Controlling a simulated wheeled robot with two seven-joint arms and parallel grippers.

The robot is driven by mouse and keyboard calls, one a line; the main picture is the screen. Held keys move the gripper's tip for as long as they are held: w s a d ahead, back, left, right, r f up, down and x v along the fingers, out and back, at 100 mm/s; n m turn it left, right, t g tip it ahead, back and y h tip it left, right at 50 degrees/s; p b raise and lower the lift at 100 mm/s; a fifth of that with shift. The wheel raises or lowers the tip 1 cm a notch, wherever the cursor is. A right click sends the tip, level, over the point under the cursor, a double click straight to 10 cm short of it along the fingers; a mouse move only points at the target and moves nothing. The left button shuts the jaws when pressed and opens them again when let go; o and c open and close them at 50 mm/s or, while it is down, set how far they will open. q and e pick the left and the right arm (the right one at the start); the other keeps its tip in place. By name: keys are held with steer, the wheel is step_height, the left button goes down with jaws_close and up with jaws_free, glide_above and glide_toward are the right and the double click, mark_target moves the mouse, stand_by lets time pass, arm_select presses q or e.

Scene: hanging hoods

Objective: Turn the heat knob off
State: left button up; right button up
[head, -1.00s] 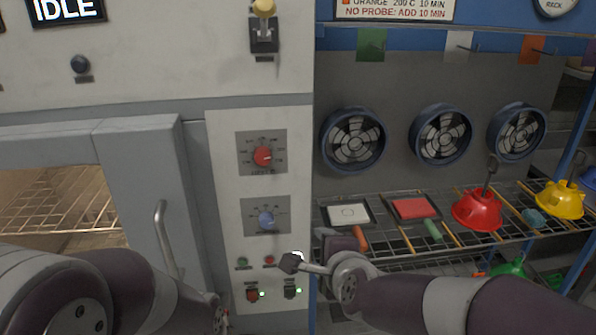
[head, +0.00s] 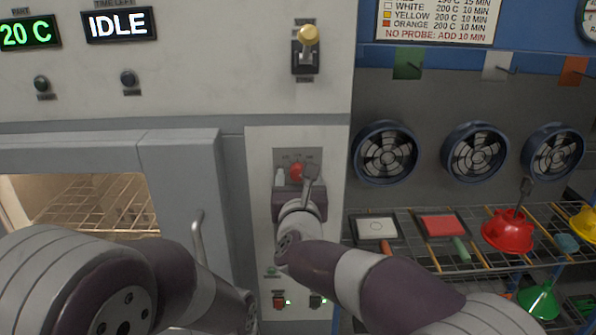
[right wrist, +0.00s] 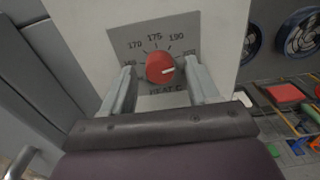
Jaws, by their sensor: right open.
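The red heat knob (head: 296,171) sits on a grey dial plate on the white control panel. In the right wrist view the knob (right wrist: 160,68) shows whole, with a white pointer mark aimed to the right and the numbers 170, 175 and 190 above it. My right gripper (head: 296,177) is open in front of the plate, with one finger on each side of the knob. In the right wrist view the fingers (right wrist: 160,82) stand apart from the knob. The left arm shows at lower left, but its gripper's fingers are not visible.
The oven door handle (head: 197,243) sticks out left of the panel. A yellow-topped lever (head: 308,38) is above. The wire shelf at right holds a red hood (head: 508,231) and paddles. A display (head: 118,24) reads IDLE.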

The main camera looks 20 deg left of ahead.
steer(key=shift+w, duration=0.15)
steer(key=c, duration=1)
steer(key=shift+c, duration=0.2)
steer(key=shift+f, duration=0.1)
